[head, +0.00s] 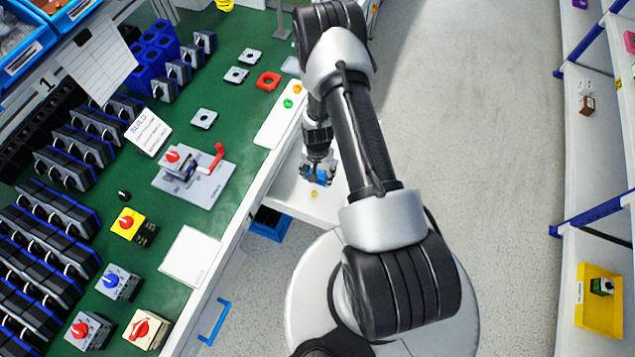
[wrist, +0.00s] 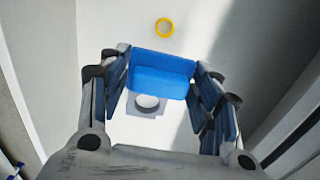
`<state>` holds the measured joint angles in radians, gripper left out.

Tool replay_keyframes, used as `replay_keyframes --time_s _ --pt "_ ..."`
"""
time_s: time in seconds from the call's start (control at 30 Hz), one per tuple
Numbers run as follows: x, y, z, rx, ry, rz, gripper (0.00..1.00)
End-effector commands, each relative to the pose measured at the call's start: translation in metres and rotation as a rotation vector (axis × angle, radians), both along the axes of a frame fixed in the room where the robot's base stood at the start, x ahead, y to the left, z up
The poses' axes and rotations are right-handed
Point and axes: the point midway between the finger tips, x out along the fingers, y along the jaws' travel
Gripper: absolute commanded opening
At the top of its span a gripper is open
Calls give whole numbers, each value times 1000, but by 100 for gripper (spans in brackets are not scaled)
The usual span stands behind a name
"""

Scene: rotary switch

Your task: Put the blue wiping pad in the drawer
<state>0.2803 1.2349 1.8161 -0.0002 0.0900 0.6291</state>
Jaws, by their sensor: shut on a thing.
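My gripper (head: 318,178) reaches down over an open white drawer (head: 288,188) at the front of the green workbench. In the wrist view, my gripper (wrist: 162,88) is shut on the blue wiping pad (wrist: 160,75), a bright blue block held between the two fingers. The drawer's pale inside (wrist: 115,28) lies below it. The pad is mostly hidden by the gripper in the head view. I cannot tell whether the pad touches the drawer floor.
In the drawer are a yellow ring (wrist: 165,28) and a grey square plate with a round part (wrist: 147,104). A blue bin (head: 270,225) sits below the bench edge. Rotary switches, including a yellow one (head: 127,223), stand on the green bench (head: 215,140). Shelves stand at right.

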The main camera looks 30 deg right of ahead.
Motion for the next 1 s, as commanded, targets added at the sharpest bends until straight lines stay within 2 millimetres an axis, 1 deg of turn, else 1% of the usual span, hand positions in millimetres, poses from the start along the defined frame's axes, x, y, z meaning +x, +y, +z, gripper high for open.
replay_keyframes --time_s 0.03,0.17,0.23,0.4,0.43,0.7,0.83,0.87,1.0 --pt "0 0 -5 0 0 0 32" --pt "0 0 -12 0 0 1 32" --pt "0 0 -20 0 0 1 32" --pt "-1 0 -47 1 2 1 32" --pt "-1 0 -50 1 2 1 32" --pt "0 0 -50 0 0 1 32" --pt "0 0 -55 0 0 1 32" --pt "0 0 -55 0 0 1 58" --pt "0 0 -54 0 0 1 68"
